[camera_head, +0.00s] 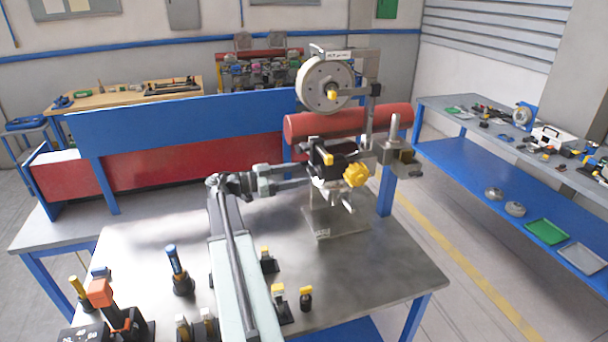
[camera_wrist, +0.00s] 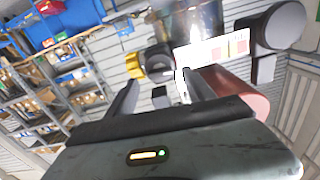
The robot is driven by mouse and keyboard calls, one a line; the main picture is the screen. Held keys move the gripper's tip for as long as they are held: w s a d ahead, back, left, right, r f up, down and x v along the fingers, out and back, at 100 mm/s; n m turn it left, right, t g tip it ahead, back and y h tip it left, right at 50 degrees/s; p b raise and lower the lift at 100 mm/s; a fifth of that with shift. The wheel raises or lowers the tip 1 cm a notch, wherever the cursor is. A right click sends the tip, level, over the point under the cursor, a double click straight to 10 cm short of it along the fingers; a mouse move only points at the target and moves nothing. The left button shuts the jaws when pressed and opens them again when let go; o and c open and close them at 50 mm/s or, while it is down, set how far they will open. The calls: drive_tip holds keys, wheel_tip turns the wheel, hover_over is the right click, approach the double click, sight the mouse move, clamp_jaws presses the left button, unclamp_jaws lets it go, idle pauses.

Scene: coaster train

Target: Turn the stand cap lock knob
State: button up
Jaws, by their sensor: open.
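A metal stand (camera_head: 338,218) rises from the near workbench and carries a large pale wheel (camera_head: 325,84) at its top. A yellow lobed knob (camera_head: 355,174) sits on its right side, and a yellow-ended handle (camera_head: 327,158) is just above left. I cannot tell for sure which is the stand cap lock knob. My gripper (camera_head: 312,176) reaches in from the left, open, close to the stand and left of the lobed knob. In the wrist view, my gripper (camera_wrist: 160,88) has its fingers apart; a yellow knob (camera_wrist: 133,65) with a dark collar is beyond them. Contact cannot be made out.
A red cylinder (camera_head: 350,121) lies behind the stand, near a blue panel (camera_head: 190,127). Several upright tools, including a blue-topped one (camera_head: 178,268), stand on the front of the workbench (camera_head: 385,268). The bench's right front is clear. A shelf bench (camera_head: 500,180) stands right.

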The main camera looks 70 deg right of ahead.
sight(309, 172)
drive_tip(key=shift+x, duration=1.8)
clamp_jaws()
